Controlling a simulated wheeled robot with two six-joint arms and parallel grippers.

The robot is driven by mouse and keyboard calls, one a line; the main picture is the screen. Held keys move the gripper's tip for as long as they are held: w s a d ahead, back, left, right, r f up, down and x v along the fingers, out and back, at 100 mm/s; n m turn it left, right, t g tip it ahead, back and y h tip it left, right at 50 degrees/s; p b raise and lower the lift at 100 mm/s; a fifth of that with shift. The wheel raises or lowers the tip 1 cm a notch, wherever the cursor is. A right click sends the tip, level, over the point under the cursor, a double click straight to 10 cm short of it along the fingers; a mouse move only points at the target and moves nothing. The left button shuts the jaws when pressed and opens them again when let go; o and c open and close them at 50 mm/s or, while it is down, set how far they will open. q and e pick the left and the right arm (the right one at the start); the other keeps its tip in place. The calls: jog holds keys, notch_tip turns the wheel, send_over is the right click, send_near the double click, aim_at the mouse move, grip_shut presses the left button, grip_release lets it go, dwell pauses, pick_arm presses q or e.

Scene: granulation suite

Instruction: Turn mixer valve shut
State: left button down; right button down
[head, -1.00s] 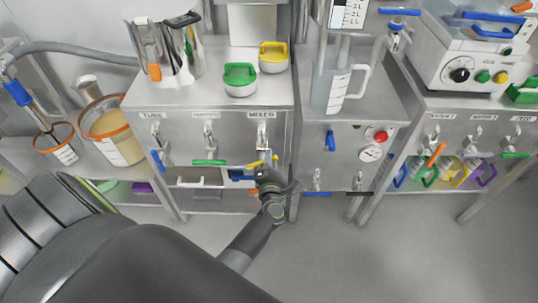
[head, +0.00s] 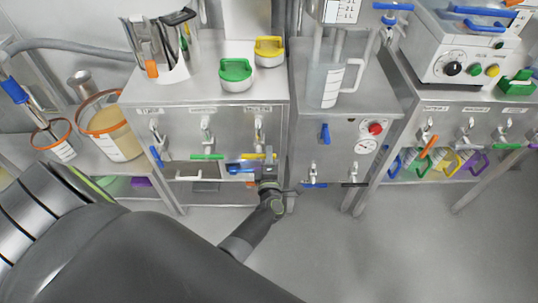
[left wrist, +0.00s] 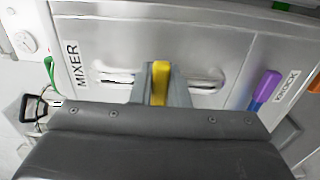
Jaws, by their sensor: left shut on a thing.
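The mixer valve (head: 258,130) is the rightmost of three valves on the front of the left steel cabinet, with a label above it. Its yellow lever (head: 254,156) lies roughly level across the lower end of the valve. My left gripper (head: 263,172) reaches up to it from below. In the left wrist view, the fingers (left wrist: 160,88) are shut on the yellow lever (left wrist: 160,80), and the MIXER label (left wrist: 71,62) is to their left. The gripper hides part of the lever. My right gripper is in neither view.
A valve with a green lever (head: 206,156) and one with a blue lever (head: 156,157) are to the left on the same panel. A blue object (head: 240,169) is close below the mixer lever. A cabinet with a red button (head: 376,128) stands to the right. The floor (head: 370,260) in front is clear.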

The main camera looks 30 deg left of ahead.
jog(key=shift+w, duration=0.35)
pick_arm(q)
jog(key=c, duration=1.4)
grip_release()
jog(key=shift+f, duration=0.1)
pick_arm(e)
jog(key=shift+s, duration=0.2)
